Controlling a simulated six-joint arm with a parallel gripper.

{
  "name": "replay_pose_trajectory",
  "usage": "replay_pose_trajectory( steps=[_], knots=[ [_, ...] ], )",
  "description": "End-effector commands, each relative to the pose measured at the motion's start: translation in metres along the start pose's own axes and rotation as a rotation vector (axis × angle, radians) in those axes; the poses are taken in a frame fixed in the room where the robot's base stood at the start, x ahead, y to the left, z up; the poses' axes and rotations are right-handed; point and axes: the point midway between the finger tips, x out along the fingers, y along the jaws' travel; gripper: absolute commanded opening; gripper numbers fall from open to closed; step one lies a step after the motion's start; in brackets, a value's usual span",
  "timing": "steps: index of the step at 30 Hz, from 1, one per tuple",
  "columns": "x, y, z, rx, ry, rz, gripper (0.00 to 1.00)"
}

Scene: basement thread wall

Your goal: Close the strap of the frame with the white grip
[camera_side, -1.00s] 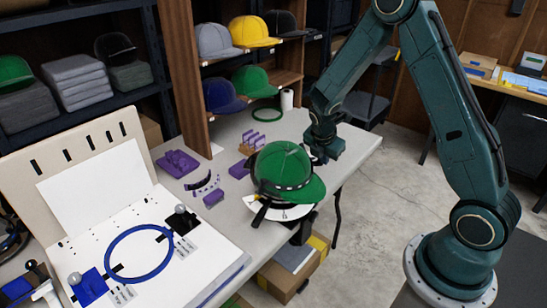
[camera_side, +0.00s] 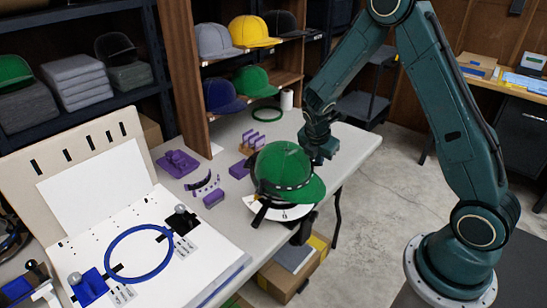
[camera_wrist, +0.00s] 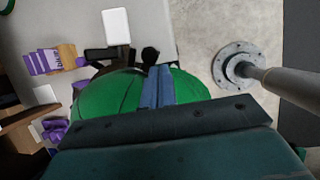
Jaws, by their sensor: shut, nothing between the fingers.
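A green cap (camera_side: 284,165) sits on a cap frame at the table's right end, with a dark strap (camera_side: 284,186) around its lower edge. The cap also shows in the wrist view (camera_wrist: 105,96), below dark frame parts. A white rounded piece (camera_wrist: 116,27) stands out above these parts; I cannot tell whether it is the white grip. My gripper (camera_side: 318,160) is behind and right of the cap. In the wrist view its shut, empty fingers (camera_wrist: 157,82) overlap the cap; contact is unclear. The strap's closure is hidden.
Purple holders (camera_side: 178,162) and small parts lie left of the cap. A white board with a blue hoop (camera_side: 140,252) fills the table's near left. A wooden post and cap shelves stand behind. The table's right edge is close to my gripper; boxes (camera_side: 292,272) are below.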

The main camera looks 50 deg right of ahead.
Motion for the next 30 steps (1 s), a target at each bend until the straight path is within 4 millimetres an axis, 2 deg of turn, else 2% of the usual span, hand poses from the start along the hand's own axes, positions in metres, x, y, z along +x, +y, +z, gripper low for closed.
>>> replay_pose_trajectory(
  steps=[8, 14, 30],
  knots=[
    [-0.004, -0.011, -0.011, -0.003, 0.0, 0.0, 0.0],
    [-0.012, -0.029, -0.027, -0.004, 0.0, 0.0, 0.0],
    [-0.074, -0.045, -0.022, 0.0, 0.0, 0.004, 0.0]
  ],
)
